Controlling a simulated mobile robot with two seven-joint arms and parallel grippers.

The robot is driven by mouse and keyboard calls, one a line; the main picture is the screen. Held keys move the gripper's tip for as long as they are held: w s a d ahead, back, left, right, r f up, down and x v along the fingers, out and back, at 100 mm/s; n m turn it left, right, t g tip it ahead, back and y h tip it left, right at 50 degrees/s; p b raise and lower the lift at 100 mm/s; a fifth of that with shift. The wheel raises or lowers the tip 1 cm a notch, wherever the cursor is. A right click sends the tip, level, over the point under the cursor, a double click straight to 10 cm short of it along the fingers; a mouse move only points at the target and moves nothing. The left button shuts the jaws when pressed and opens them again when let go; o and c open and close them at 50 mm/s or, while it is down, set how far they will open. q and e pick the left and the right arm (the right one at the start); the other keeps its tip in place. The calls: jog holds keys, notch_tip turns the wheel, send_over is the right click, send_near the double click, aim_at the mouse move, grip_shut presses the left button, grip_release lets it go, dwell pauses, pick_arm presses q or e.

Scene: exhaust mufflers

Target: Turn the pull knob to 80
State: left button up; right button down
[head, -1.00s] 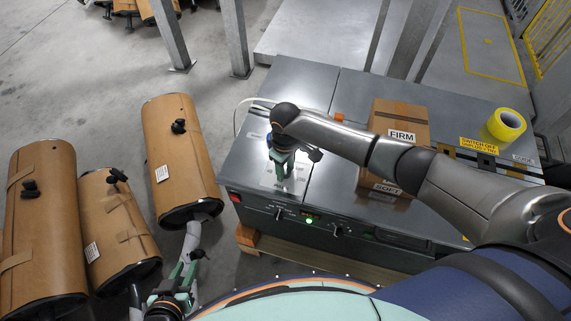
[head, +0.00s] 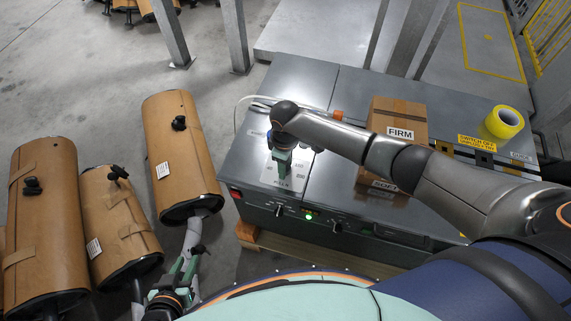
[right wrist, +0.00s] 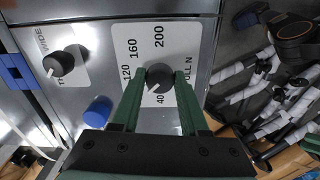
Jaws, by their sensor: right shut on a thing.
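The pull knob (right wrist: 158,77) is a small dark round knob with a pale pointer mark on a white dial plate (right wrist: 181,40). The plate reads 40, 120, 160 and 200; the 80 is not visible in the wrist view. The pointer is toward the low end, near the 40. My right gripper (right wrist: 160,88) is shut on the knob, one green finger on each side. In the head view my right gripper (head: 281,168) covers the knob on top of the grey cabinet (head: 320,85). My left gripper (head: 184,264) looks open and empty, low beside the mufflers.
Another dark knob (right wrist: 62,63) and a blue button (right wrist: 98,109) are near the dial. A cardboard box (head: 412,118) and yellow tape (head: 504,122) stand on the cabinet. Grey posts rise behind.

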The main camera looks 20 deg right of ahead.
jog(key=shift+c, duration=2.1)
grip_release()
notch_tip(320, 180, up, 13)
jog(key=p, duration=0.1)
jog(key=shift+f, duration=0.2)
jog(key=s+a+f+m+t+y, duration=0.3)
jog(key=s+a+f+t+y, duration=0.15)
jog(key=s+a+f, duration=0.4)
jog(key=s+d+f+m+t+h, duration=0.2)
jog(key=s+d+m+t, duration=0.3)
jog(key=s+d, duration=0.5)
jog(key=shift+d+f, duration=0.45)
jog(key=shift+d, duration=0.5)
